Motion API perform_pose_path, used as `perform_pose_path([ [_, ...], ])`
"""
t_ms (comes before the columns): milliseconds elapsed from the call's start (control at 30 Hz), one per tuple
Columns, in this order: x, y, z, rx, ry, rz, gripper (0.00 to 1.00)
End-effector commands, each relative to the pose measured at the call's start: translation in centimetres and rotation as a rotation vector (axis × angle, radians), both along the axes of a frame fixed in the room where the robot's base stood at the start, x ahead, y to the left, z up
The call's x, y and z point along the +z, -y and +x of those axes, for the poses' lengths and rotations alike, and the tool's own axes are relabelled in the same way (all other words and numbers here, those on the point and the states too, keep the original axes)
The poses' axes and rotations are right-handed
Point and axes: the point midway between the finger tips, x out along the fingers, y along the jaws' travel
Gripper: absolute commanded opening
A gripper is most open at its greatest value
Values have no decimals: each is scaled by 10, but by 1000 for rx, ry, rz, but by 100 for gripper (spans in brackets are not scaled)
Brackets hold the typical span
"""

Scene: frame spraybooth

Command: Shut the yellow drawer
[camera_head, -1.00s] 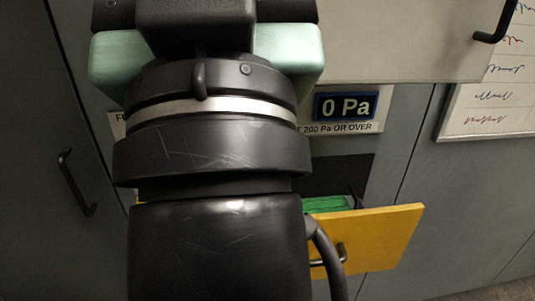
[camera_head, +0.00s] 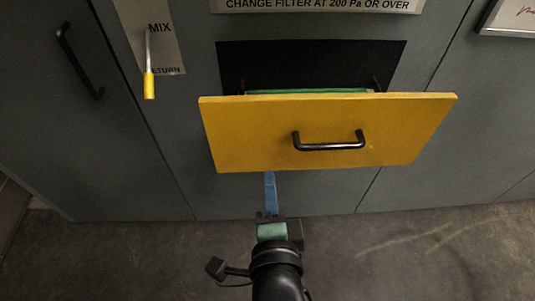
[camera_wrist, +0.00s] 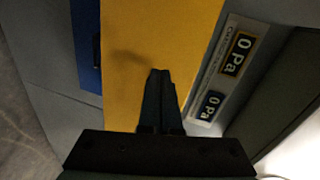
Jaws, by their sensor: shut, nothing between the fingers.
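The yellow drawer (camera_head: 250,135) stands pulled out from the grey cabinet, with a dark opening behind its front. Its black bar handle (camera_head: 328,146) is on the front, and a green-edged item shows inside. My gripper (camera_head: 270,176) is shut and empty, its blue fingers pointing up at the drawer's lower edge in the head view. In the wrist view the shut fingertips (camera_wrist: 160,73) lie over the yellow front (camera_wrist: 130,40). I cannot tell whether they touch it.
A yellow-tipped lever (camera_head: 149,85) sticks out by the MIX label on the left. A black door handle (camera_head: 78,62) is further left. A blue panel (camera_wrist: 86,60) shows beside the yellow front in the wrist view. The floor in front is clear.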

Motion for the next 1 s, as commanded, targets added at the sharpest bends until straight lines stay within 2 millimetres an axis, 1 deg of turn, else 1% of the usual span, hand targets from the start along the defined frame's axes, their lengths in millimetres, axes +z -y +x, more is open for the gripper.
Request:
perform_pose_path([
  [33, -19, 1, -8, -11, -36, 44, 0],
  [100, -31, 1, -15, -24, -62, 88, 0],
  [167, -36, 1, -17, -30, -74, 107, 0],
  [267, -39, 1, -13, -32, -78, 116, 0],
  [367, -42, 1, -2, -31, -76, 114, 0],
  [467, -45, 1, 13, -30, -74, 113, 0],
  [833, -66, 0, 79, -29, -74, 113, 0],
  [1000, -65, 1, 102, -31, -75, 113, 0],
])
